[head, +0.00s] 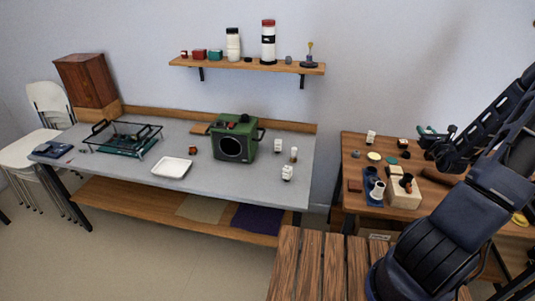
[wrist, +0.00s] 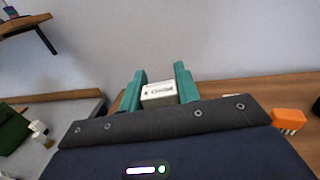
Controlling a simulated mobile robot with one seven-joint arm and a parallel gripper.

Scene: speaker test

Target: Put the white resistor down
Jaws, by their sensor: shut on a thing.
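My gripper (wrist: 160,78) shows in the wrist view with two teal fingers, shut on the white resistor (wrist: 159,93). It is a small white block with dark print on its face, between the fingers. In the head view my gripper (head: 429,134) is over the wooden side table (head: 350,145) at the right. The resistor cannot be made out there. Whether it touches anything beneath is hidden.
The side table carries a blue holder (head: 374,188), a pale wooden block (head: 404,193), a small white piece (head: 371,136) and several small parts. An orange piece (wrist: 288,118) lies right of my gripper. The grey bench (head: 220,181) holds a green device (head: 221,130) and a white tray (head: 171,167).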

